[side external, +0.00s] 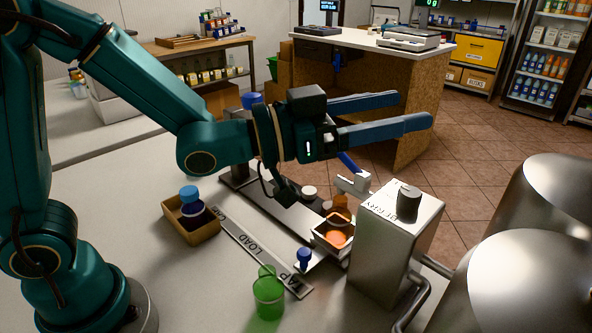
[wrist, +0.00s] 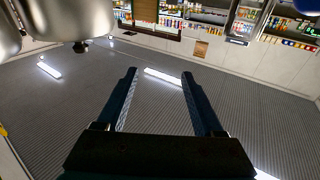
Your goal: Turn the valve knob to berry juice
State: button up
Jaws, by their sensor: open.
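The dark valve knob (side external: 408,203) sits on top of a brushed metal box (side external: 395,265) at the right of the bench in the side view. Lettering reading BERRY is partly visible on the box top beside the knob. I cannot tell which way the knob points. My gripper (side external: 412,110) is open and empty, with its long blue fingers pointing right, well above the box and apart from the knob. In the wrist view, my gripper (wrist: 158,73) has its fingers spread with nothing between them. A small dark shape at upper left there may be the knob.
Two large metal tanks (side external: 545,255) stand right of the box, joined by pipes. An orange-filled tray (side external: 333,235), a green cup (side external: 268,292), and a cardboard box (side external: 190,222) holding a blue-capped jar (side external: 189,200) are on the bench.

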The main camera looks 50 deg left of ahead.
jog(key=g, duration=0.1)
send_over(399, 197)
jog(key=s, duration=0.1)
jog(key=f, duration=0.5)
jog(key=shift+s+a+f, duration=0.1)
jog(key=shift+a, duration=0.2)
notch_tip(399, 197, down, 7)
jog(key=shift+r, duration=0.2)
jog(key=shift+x, duration=1.45)
jog(key=shift+r, duration=0.1)
grip_shut()
